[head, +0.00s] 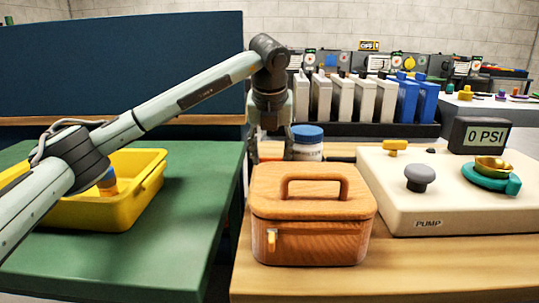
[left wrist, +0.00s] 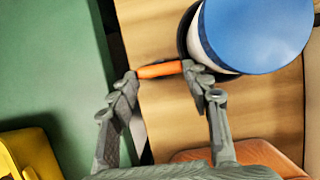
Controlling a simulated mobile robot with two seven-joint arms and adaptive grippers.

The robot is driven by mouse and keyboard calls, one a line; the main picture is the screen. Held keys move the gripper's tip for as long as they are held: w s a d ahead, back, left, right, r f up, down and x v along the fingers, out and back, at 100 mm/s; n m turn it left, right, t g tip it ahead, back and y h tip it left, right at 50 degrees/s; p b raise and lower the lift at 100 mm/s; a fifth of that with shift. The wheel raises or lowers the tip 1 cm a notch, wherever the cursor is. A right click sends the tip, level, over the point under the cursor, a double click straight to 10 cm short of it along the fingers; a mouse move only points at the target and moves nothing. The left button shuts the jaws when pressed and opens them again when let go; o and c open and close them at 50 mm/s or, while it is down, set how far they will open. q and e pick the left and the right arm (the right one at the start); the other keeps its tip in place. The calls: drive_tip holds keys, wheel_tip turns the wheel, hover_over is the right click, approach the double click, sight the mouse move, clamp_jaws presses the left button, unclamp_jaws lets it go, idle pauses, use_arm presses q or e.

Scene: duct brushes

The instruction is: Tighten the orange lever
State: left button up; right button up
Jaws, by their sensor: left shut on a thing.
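The orange lever (left wrist: 160,70) lies between the two fingertips of my left gripper (left wrist: 159,72) in the left wrist view. The gripper is shut on it, with a fingertip at each end. Its right end is close to a jar with a blue lid (left wrist: 255,32). In the head view my left gripper (head: 270,148) reaches down behind the wooden box, left of the blue-lidded jar (head: 308,147). The box partly hides the fingertips and lever there. My right gripper is not in view.
A wooden box with a handle (head: 312,222) stands in front of the jar. A cream pump unit (head: 455,215) is to the right. A yellow bin (head: 142,205) sits on the green table (head: 185,255) at left. White and blue canisters (head: 345,98) stand behind.

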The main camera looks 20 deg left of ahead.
use_arm(q)
drive_tip(key=shift+w+a, duration=0.1)
drive_tip(key=o, duration=1.2)
drive_tip(key=shift+w+f, duration=0.1)
drive_tip(key=shift+c, duration=0.2)
drive_tip(key=v, duration=0.8)
